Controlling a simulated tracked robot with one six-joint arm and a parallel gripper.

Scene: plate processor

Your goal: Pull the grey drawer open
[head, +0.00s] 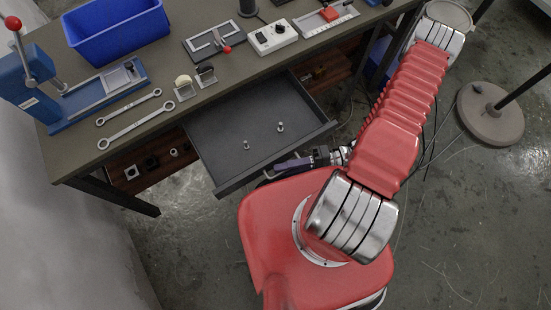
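The grey drawer (218,125) sticks well out from under the workbench, so its inside is in view. Two small metal bolt-like pieces stand on its floor, one at the left (247,146) and one at the right (280,127). My gripper (278,166) is at the outer side of the drawer's front panel, near its middle. The handle is mostly hidden by my gripper and my red arm. The fingers are small and dark here, so I cannot tell whether they are closed on the handle.
The workbench (75,150) holds a blue bin (115,28), two wrenches (135,122), a blue lever press (30,75) and a white control box (272,38). A wooden shelf (150,168) lies below. A round stand base (490,112) is on the floor at right.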

